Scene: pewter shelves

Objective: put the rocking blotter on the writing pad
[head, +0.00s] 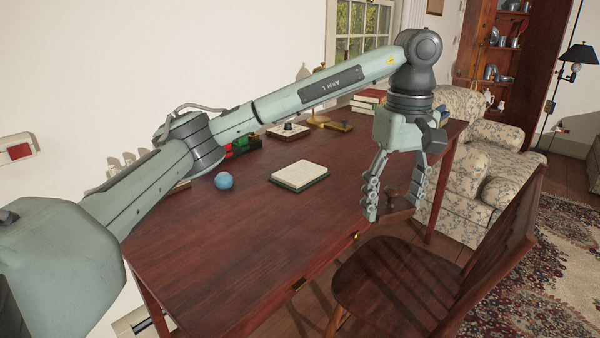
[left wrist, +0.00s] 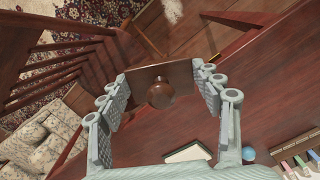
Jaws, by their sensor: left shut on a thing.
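The rocking blotter (head: 398,212) is a dark wooden block with a round knob on top. My left gripper (head: 393,206) reaches down over the desk's right front edge and is shut on it. In the left wrist view the blotter (left wrist: 141,76) sits between the two fingers, knob toward the camera. Whether it touches the desk, I cannot tell. The writing pad (head: 300,174), a pale sheet on a dark-edged base, lies mid-desk, left of the gripper and apart from it. It also shows in the left wrist view (left wrist: 188,152). My right gripper is not in view.
On the desk (head: 225,260) are a blue ball (head: 223,181), a small dark-knobbed item on a pale base (head: 288,131), a brass stand (head: 318,119) and books (head: 367,101). A wooden chair (head: 410,285) stands at the front edge. The desk around the pad is mostly clear.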

